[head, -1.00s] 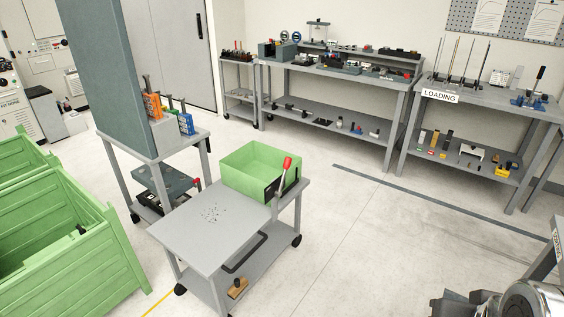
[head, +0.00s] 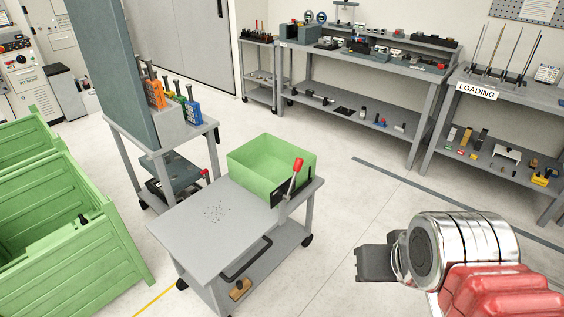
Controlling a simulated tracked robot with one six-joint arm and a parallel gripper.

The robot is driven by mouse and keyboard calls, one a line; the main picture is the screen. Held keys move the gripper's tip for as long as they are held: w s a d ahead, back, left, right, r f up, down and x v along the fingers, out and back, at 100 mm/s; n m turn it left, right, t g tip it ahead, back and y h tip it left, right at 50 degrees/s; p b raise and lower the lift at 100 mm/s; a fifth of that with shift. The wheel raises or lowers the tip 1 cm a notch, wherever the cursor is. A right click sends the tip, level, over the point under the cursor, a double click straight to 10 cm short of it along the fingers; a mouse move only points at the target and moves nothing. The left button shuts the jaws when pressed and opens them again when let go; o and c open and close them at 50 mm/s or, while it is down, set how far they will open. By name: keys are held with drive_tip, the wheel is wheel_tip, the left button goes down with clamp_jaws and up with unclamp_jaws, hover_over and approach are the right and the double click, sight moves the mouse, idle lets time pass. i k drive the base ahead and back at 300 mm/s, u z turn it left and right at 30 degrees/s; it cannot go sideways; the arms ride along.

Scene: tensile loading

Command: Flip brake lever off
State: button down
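The brake lever (head: 292,177) has a red grip and a pale shaft. It stands up, slightly tilted, at the right edge of the grey cart (head: 190,246), beside a black plate (head: 277,196). My gripper (head: 374,264) is at the lower right, a dark block on the end of my silver and red arm. It is well to the right of the lever and apart from it. Its fingers cannot be made out, so its opening is unclear. It holds nothing that I can see.
A green bin (head: 260,163) sits on the cart behind the lever. Large green crates (head: 90,260) stand at the left. A grey stand (head: 200,128) with coloured holders is behind the cart. Workbenches line the back wall. The floor (head: 350,215) between cart and benches is clear.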

sight(298, 164)
drive_tip(key=u, duration=0.4)
drive_tip(key=i, duration=0.8)
drive_tip(key=u, duration=0.45)
drive_tip(key=i, duration=0.55)
drive_tip(key=u, duration=0.25)
